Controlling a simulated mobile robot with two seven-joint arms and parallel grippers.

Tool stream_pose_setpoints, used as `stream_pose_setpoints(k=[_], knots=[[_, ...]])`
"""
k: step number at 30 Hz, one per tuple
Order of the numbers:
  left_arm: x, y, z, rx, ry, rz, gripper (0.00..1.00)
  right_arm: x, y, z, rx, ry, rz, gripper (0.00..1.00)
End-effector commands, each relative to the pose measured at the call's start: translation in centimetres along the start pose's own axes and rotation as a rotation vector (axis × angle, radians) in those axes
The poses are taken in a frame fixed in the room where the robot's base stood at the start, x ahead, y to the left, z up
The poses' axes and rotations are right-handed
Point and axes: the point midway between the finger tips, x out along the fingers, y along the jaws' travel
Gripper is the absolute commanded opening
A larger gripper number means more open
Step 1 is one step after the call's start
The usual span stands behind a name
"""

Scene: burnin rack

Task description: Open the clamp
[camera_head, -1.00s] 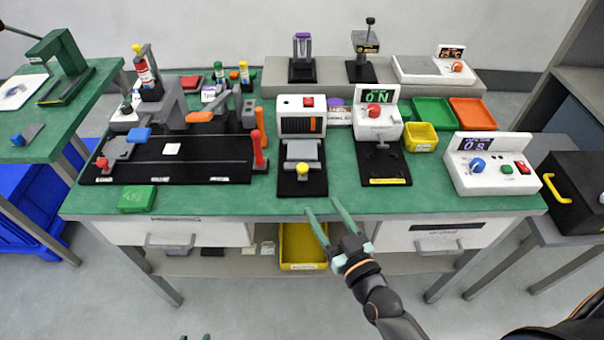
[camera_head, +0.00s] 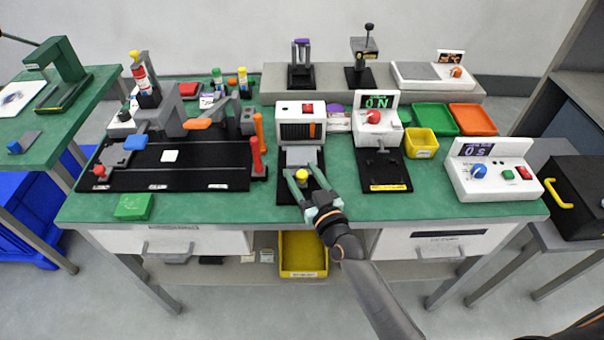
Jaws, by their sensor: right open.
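A white unit (camera_head: 301,118) with a red button and an orange bar stands at the middle of the green bench. In front of it is a grey plate (camera_head: 302,156) with a yellow knob (camera_head: 301,176), on a black base. I cannot tell whether this is the clamp; a fixture with an orange handle (camera_head: 197,124) stands on the black board at left. My right gripper (camera_head: 300,169) is open, its fingers on either side of the yellow knob. Whether they touch it cannot be told. My left gripper is not in view.
Right of the unit is a device (camera_head: 377,117) reading "ON", beside a yellow bin (camera_head: 421,142). A timer box (camera_head: 492,170) with a blue knob is further right. Upright orange and red handles (camera_head: 257,155) stand to the left.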

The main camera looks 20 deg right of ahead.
Motion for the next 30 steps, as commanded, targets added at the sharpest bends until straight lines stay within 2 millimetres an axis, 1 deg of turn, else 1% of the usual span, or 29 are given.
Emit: stream_pose_setpoints(k=[3,10,26,27,30], knots=[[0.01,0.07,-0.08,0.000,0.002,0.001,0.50,0.35,-0.01,0.03,0.000,-0.001,0.000,0.63],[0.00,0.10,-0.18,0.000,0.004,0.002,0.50,0.36,-0.02,0.02,0.000,-0.001,0.000,0.63],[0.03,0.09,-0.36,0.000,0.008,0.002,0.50,0.33,-0.01,0.01,0.000,-0.001,0.000,0.03],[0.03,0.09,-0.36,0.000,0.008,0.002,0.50,0.33,0.00,0.01,0.000,-0.001,0.000,0.00],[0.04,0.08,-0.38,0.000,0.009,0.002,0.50,0.33,0.00,0.01,-0.001,0.000,0.000,0.00]])
